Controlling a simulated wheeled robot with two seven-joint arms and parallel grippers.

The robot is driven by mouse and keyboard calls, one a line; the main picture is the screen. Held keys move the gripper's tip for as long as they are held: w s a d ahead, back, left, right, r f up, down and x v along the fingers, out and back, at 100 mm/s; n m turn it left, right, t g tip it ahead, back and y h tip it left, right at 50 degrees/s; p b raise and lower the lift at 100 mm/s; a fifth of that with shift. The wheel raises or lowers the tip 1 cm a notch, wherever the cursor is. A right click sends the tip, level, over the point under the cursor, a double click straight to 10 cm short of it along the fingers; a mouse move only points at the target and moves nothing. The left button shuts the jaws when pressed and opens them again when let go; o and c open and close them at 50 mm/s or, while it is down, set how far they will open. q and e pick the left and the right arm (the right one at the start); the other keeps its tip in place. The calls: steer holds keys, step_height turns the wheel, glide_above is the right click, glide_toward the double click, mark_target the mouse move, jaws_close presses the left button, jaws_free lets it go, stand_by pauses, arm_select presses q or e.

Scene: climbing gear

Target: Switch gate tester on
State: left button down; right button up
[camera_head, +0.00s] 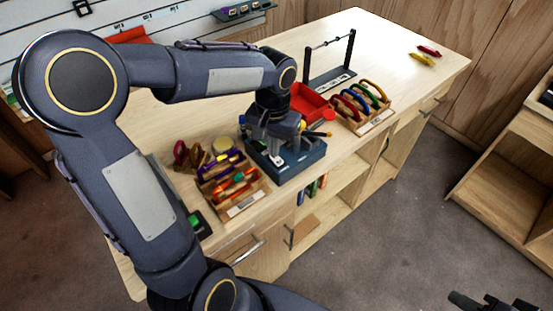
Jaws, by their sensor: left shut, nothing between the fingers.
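My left gripper (273,132) is shut and empty, pointing down over a dark blue open-topped box (291,176) at the bench's front edge. The gripper hides part of the box's inside; I cannot tell whether it touches anything. A small black device with a green top (194,221) sits at the near left end of the bench, partly behind my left arm. No readable label shows which thing is the gate tester, and I cannot make out a switch position. My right gripper (492,302) shows only in part at the bottom right, away from the bench.
Wooden trays of coloured carabiners (240,206) and (377,120) stand either side of the box. A red bin (312,103) and a black two-post stand (332,76) are behind. Red and yellow pieces (422,59) lie far right. The bench's back right is mostly clear.

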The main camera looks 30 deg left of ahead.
arm_select(q)
steer(key=shift+f, duration=0.4)
step_height(320, 180, up, 7)
steer(key=p, duration=0.5)
steer(key=shift+r, duration=0.1)
stand_by(0.3)
steer(key=shift+s, duration=0.1)
stand_by(0.4)
steer(key=s+d+r+t+h, duration=0.1)
steer(key=s+d+t+h, duration=0.1)
steer(key=s, duration=0.6)
steer(key=s+d+r+t+h, duration=0.1)
steer(key=s+d+t, duration=0.1)
steer(key=s, duration=0.6)
steer(key=shift+s+t+h, duration=0.4)
steer(key=shift+t, duration=0.4)
